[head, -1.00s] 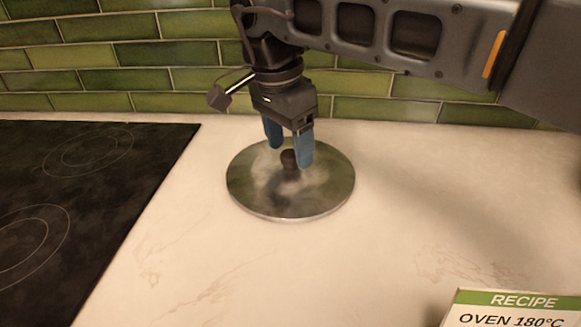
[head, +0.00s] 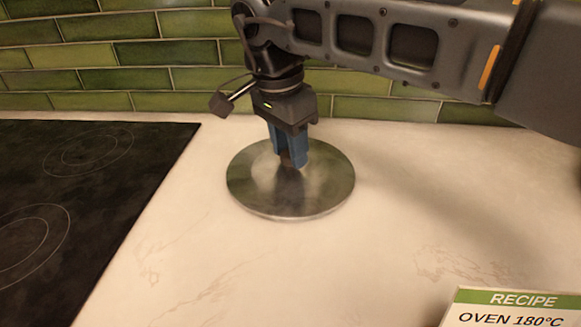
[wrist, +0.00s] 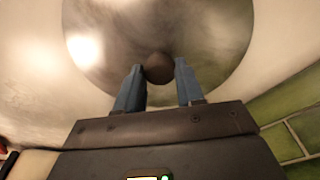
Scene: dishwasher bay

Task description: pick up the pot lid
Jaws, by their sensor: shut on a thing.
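The pot lid (head: 252,191) is a round, shiny metal disc with a small dark knob (wrist: 158,68) at its centre. It lies flat on the pale counter, right of the cooktop. My gripper (head: 290,163) points down over the middle of the lid, its blue fingers shut on the knob. In the wrist view the fingers (wrist: 159,75) stand on either side of the knob. In the head view the fingers hide most of the knob. The lid (wrist: 210,35) fills the upper middle of the wrist view.
A black cooktop (head: 90,200) lies at the left. A green tiled wall (head: 130,55) stands close behind the lid. A recipe card (head: 510,308) is at the front right. The counter (head: 330,270) is clear in front of the lid and to its right.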

